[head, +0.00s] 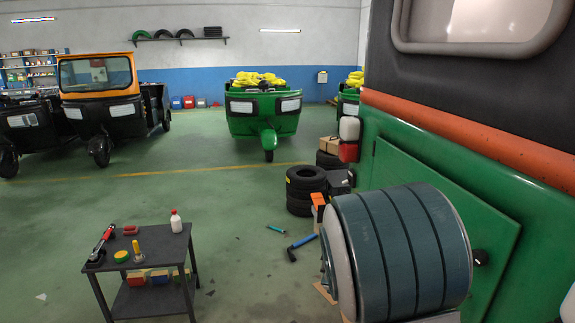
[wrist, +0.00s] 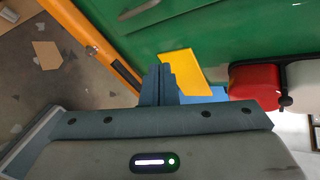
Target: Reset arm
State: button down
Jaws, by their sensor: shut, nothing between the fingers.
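My gripper (wrist: 160,84) shows in the wrist view with its two dark fingers together and nothing between them. Beyond the fingertips are a yellow piece (wrist: 182,66), a blue piece (wrist: 205,95) and a green vehicle panel (wrist: 215,35). I cannot tell how far the fingertips are from them. In the head view my large banded arm link fills the lower right, in front of the green rickshaw (head: 435,160). The fingers cannot be made out in that view.
A dark cart (head: 150,250) with a white bottle (head: 176,222) and tools stands at lower left. Stacked tires (head: 305,190) stand by the green rickshaw. A hammer (head: 300,243) lies on the floor. Other rickshaws (head: 262,112) are parked behind. The middle floor is open.

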jog(key=s+a+r+m+t+y+b, duration=0.1)
jog(key=s+a+m+y, duration=0.5)
jog(key=m, duration=0.9)
jog(key=s+a+r+m+t+y+b, duration=0.1)
jog(key=s+a+m+y, duration=0.5)
jog(key=m, duration=1)
jog(key=s+a+r+t, duration=0.1)
jog(key=a+t, duration=0.1)
jog(key=a, duration=0.1)
jog(key=shift+a+r, duration=0.3)
jog(key=shift+r, duration=0.05)
